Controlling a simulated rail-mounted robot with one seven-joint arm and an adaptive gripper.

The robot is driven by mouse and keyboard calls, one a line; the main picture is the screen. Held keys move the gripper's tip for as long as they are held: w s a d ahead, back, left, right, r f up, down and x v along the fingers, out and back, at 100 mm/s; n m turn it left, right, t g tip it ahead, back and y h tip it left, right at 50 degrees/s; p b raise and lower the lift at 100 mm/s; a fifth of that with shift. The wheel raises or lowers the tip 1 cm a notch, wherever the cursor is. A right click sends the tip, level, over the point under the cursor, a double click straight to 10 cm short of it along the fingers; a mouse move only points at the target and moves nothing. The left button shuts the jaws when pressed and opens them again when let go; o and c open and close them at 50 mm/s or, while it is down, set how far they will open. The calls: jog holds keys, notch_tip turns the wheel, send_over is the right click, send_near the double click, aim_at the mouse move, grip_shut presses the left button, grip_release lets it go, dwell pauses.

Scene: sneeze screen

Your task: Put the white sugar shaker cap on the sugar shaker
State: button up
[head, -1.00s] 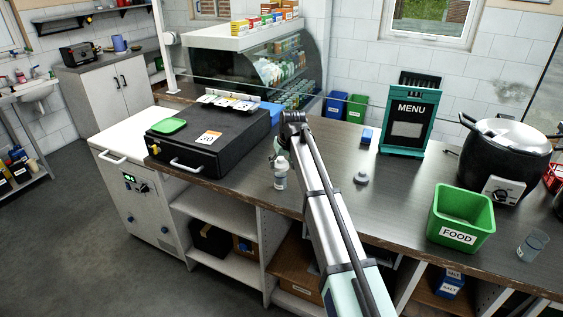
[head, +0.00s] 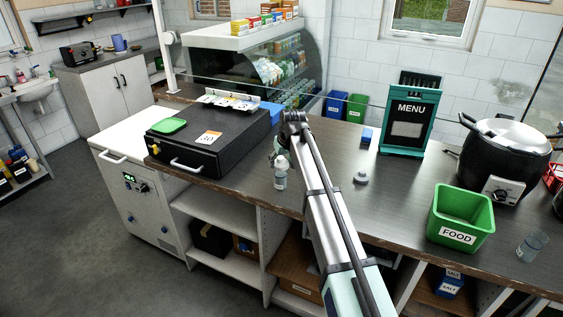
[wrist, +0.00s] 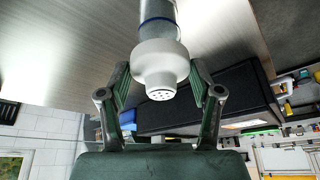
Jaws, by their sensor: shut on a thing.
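The white sugar shaker cap (wrist: 160,66) is between the fingers of my gripper (wrist: 161,82) in the wrist view, its holed top facing the camera. My gripper is shut on it. The clear sugar shaker (wrist: 156,18), with a blue band, lies directly behind the cap and in line with it. The two look to meet, but I cannot tell whether the cap is fully seated. In the head view the shaker (head: 280,179) stands upright on the counter, left of my arm, with white at its top. My gripper is mostly hidden there.
A grey-white cap-like piece (head: 361,178) lies on the counter right of my arm. A black cash drawer (head: 225,150) is to the left. A green FOOD bin (head: 461,218), a menu stand (head: 409,118), a black pot (head: 505,150) and a glass (head: 532,246) are to the right.

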aim_at(281, 158)
jog(key=shift+r, duration=0.15)
jog(key=shift+r+p, duration=1.05)
jog(key=shift+r, duration=1)
